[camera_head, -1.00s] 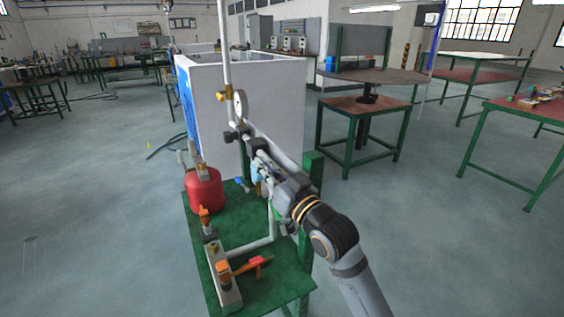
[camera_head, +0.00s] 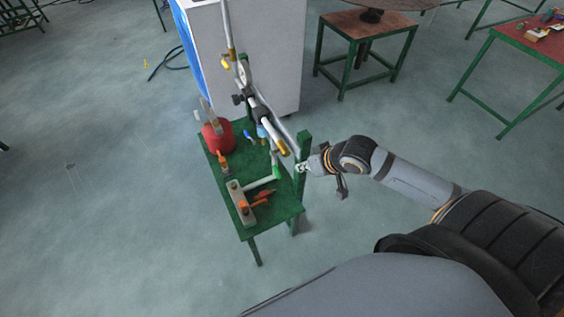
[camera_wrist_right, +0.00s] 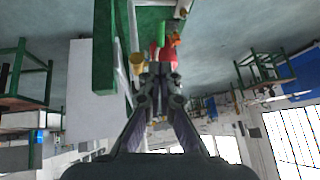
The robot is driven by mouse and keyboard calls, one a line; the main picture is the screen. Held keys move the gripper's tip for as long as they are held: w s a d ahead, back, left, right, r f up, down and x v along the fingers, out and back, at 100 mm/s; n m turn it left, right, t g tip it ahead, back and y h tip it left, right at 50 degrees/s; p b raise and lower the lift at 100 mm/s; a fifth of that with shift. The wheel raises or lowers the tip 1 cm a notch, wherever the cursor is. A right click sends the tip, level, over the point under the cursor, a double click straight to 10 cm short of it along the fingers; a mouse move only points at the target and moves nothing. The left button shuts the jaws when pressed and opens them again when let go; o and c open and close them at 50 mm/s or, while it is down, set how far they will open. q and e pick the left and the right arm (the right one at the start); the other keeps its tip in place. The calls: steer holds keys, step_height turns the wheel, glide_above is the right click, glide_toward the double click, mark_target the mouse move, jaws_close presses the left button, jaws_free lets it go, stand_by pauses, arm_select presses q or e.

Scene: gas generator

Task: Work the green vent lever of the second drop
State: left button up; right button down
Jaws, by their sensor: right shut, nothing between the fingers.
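The green vent lever (camera_head: 276,167) shows in the head view on the pipework, just above the right side of the green bench. A small green piece, seemingly the same lever (camera_wrist_right: 160,33), shows beyond the fingertips in the right wrist view. My right gripper (camera_head: 304,167) is just right of the lever, beside the bench's green post, and appears apart from it. In the right wrist view my right gripper (camera_wrist_right: 159,72) has its fingers together with nothing between them. My left gripper is out of view.
The green bench (camera_head: 275,219) carries a red tank (camera_head: 218,137), orange-handled valves (camera_head: 263,197) and a white pipe. A green post (camera_head: 303,150) rises close to my right gripper.

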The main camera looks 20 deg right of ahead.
steer(key=f, duration=0.1)
glide_toward(278, 172)
steer(key=x, duration=0.7)
steer(key=shift+b, duration=0.4)
